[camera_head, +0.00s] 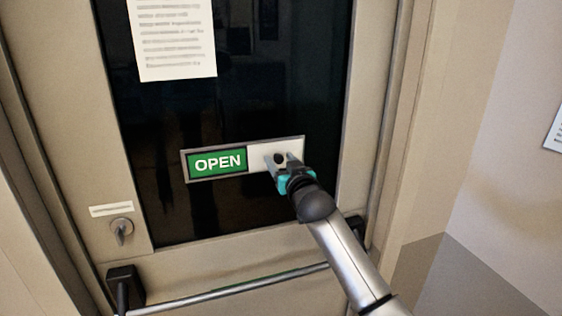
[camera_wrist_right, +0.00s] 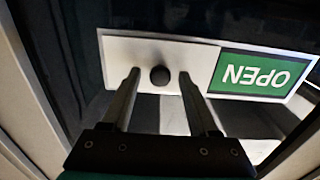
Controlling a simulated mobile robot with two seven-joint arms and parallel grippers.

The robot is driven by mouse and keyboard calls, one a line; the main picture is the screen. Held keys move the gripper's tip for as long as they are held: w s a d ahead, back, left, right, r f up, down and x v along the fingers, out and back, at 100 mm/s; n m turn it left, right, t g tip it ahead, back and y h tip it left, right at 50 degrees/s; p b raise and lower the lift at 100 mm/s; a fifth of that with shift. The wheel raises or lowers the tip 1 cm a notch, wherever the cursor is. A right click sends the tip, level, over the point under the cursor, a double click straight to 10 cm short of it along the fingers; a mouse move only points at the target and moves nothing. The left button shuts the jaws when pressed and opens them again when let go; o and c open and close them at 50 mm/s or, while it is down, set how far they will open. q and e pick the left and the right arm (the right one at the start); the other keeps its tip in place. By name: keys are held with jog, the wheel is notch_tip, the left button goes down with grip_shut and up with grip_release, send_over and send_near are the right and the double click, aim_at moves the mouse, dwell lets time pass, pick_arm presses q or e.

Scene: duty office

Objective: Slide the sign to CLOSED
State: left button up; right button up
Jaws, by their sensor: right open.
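The sign (camera_head: 218,162) is on the dark glass of the door. Its left part shows green with the word OPEN, and its right part is a plain pale slider panel (camera_head: 257,157) with a dark round knob. In the right wrist view the sign appears upside down, with the green OPEN part (camera_wrist_right: 262,75) at right and the knob (camera_wrist_right: 160,76) on the pale panel. My right gripper (camera_head: 282,161) is at the pale panel. Its two fingers (camera_wrist_right: 158,78) are open, one on each side of the knob, with gaps between them and it. My left gripper is not in view.
A printed paper (camera_head: 173,40) hangs on the glass above the sign. A push bar (camera_head: 235,289) crosses the door below, and a lock with a key (camera_head: 122,230) is at lower left. The door frame and a wall are at right.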

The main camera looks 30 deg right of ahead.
grip_shut()
dwell(0.3)
dwell(1.1)
